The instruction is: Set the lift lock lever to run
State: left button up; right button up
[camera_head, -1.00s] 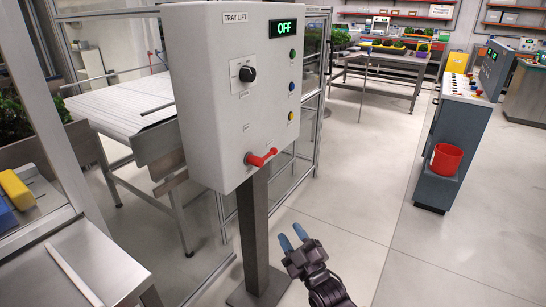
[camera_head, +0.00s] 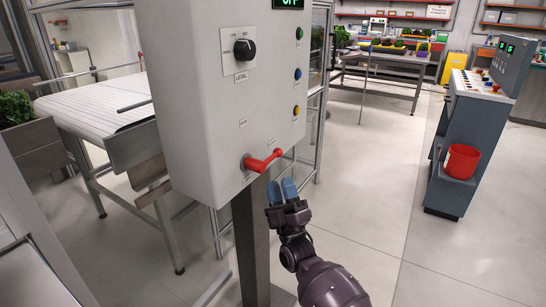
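The red lift lock lever (camera_head: 262,162) sits low on the front of the grey tray lift box (camera_head: 205,120). Its handle points to the right and slightly up, with a small label at each end. My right gripper (camera_head: 282,190) is just below the lever's right end, with its blue fingertips pointing up toward it. The fingertips look close together with a narrow gap, and nothing shows between them. They appear apart from the lever. My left gripper is not in view.
The box stands on a dark post (camera_head: 250,240). It also carries a black level knob (camera_head: 244,49) and several coloured buttons. A conveyor table (camera_head: 100,112) is at left. A grey console (camera_head: 468,125) with a red bucket (camera_head: 461,161) is at right. Open floor lies between.

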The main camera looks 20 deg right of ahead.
aim_at(273, 156)
jog(key=x, duration=0.8)
jog(key=shift+w, duration=0.15)
grip_shut()
